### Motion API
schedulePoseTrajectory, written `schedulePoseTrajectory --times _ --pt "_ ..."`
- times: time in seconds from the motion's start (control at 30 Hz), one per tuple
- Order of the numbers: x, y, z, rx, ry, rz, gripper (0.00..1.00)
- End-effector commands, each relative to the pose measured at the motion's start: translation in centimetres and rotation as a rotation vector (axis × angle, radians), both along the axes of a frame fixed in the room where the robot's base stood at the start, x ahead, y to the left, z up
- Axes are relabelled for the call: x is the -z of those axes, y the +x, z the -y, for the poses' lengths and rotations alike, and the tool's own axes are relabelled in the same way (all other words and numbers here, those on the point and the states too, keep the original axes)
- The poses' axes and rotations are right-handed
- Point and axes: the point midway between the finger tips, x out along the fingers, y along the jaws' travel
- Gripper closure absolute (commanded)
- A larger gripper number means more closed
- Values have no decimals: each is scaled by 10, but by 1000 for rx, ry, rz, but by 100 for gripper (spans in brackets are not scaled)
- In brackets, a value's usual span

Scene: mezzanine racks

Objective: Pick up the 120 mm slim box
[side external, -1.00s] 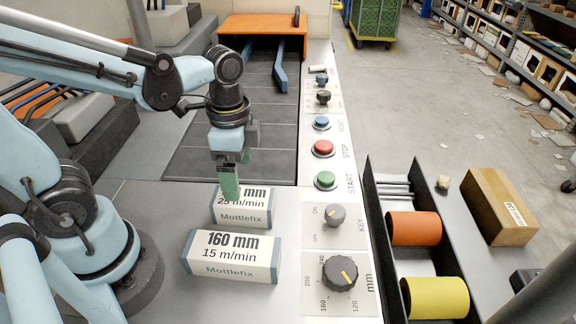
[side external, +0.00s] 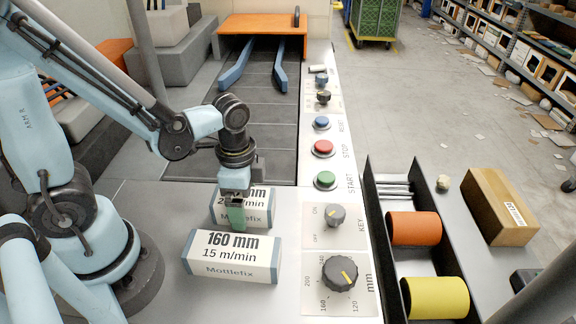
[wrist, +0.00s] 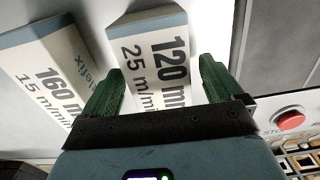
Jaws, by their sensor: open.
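The 120 mm slim box (wrist: 150,42) is white with blue-grey ends and reads "120 mm, 25 m/min". In the wrist view it lies between the two green fingers of my gripper (wrist: 158,85), which is open. In the side external view the box (side external: 258,212) stands behind the 160 mm box, and my gripper (side external: 236,216) is at it, hiding part of its label. I cannot tell whether the fingers touch it. The 160 mm box (side external: 232,257) is in front, and in the wrist view it (wrist: 45,75) lies left of the left finger.
A control panel with a green START button (side external: 325,180), a red STOP button (side external: 323,148) and a black dial (side external: 339,276) runs along the right. Beyond it is a dark tray (side external: 405,300) with an orange roll (side external: 414,228) and a yellow roll (side external: 436,297).

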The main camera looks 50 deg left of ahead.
Motion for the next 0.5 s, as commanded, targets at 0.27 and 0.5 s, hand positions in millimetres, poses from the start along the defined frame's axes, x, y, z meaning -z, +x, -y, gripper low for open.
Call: schedulePoseTrajectory --times 0.27,0.5 --pt "7 0 0 0 0 0 6" --pt "7 0 0 0 0 0 20"
